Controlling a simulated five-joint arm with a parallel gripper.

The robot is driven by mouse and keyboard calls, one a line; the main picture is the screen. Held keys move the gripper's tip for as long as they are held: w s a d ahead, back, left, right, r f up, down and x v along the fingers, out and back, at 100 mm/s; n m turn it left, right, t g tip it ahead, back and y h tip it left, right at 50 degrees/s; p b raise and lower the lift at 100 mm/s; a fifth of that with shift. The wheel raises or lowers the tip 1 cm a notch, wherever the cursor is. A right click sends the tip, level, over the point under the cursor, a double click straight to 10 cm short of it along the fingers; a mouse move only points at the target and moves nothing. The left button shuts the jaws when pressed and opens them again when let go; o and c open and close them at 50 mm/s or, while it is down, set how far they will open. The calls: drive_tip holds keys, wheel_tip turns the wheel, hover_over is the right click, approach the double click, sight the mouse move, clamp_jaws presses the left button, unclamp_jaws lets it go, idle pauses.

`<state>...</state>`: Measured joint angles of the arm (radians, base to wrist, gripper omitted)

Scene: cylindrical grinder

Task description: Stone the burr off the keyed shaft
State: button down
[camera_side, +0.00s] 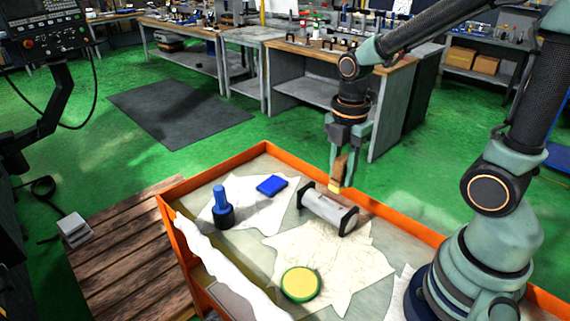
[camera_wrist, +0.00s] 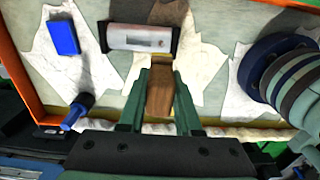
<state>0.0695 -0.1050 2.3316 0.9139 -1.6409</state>
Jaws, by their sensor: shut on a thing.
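The keyed shaft (camera_side: 327,208) is a grey cylinder lying between two black end supports in the orange-rimmed tray. In the wrist view the shaft (camera_wrist: 138,39) lies across the top, with a small reddish mark near its right end. My gripper (camera_side: 339,165) is shut on a brown block, probably the stone (camera_side: 340,170), with a paler yellowish lower end. The block (camera_wrist: 162,92) also shows between my fingers in the wrist view. It is held upright at the shaft's far side, near its right end in the side view. I cannot tell whether it touches the shaft. The burr is too small to make out.
A blue block (camera_side: 272,186) and a blue-topped black cylinder (camera_side: 222,209) stand left of the shaft on a pale cloth. A yellow disc with green rim (camera_side: 300,283) lies in front. The orange tray rim (camera_side: 225,164) borders everything. Bare tray floor shows between cloths.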

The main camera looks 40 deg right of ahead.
drive_tip(key=shift+f, duration=3.6)
drive_tip(key=shift+d+f, duration=0.2)
drive_tip(key=shift+f, duration=0.15)
drive_tip(key=shift+d, duration=1.95)
drive_tip(key=a, duration=0.4)
drive_tip(key=shift+a, duration=0.15)
drive_tip(key=shift+r, duration=4.05)
